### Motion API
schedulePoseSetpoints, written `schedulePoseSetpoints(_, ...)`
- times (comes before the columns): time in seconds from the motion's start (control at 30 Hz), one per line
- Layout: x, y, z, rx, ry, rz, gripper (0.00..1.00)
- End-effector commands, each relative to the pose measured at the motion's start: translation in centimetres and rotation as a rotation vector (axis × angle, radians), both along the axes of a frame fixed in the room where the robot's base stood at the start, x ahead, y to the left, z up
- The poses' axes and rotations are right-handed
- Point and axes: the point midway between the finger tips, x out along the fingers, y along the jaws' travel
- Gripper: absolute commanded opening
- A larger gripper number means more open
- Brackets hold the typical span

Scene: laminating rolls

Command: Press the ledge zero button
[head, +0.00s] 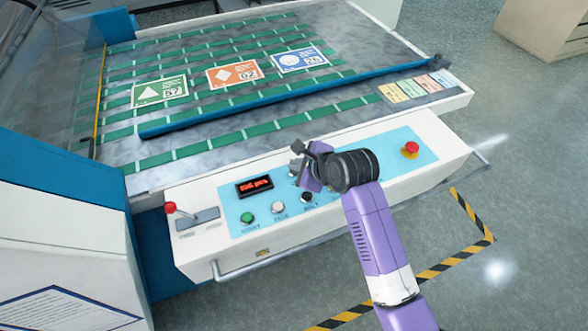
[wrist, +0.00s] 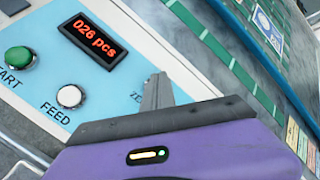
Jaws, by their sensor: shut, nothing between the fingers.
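The control panel (head: 385,168) is a light blue strip on the white ledge of the machine. Its display (head: 254,186) glows red and shows a "pcs" count in the wrist view (wrist: 92,40). My gripper (head: 297,160) is over the panel, just right of the display, with its fingers shut and empty. In the wrist view the fingertips (wrist: 157,78) cover the area beside a partly hidden label starting "ZE" (wrist: 137,96). The zero button itself is hidden behind the fingers. I cannot tell whether the fingertips touch the panel.
A green START button (head: 248,217), white FEED button (head: 278,207) and black button (head: 306,197) line the panel's front. A red mushroom button (head: 410,149) is at right, a red-knobbed lever (head: 171,207) at left. Printed cards lie on the bed behind the blue bar (head: 225,112).

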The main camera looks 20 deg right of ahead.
Motion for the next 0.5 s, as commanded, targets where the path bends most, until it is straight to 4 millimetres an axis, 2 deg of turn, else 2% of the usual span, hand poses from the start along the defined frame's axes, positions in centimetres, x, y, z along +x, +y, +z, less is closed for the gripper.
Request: schedulePoseSetpoints(0.5,-0.02,0.01,-0.61,0.000,0.001,0.000,0.00)
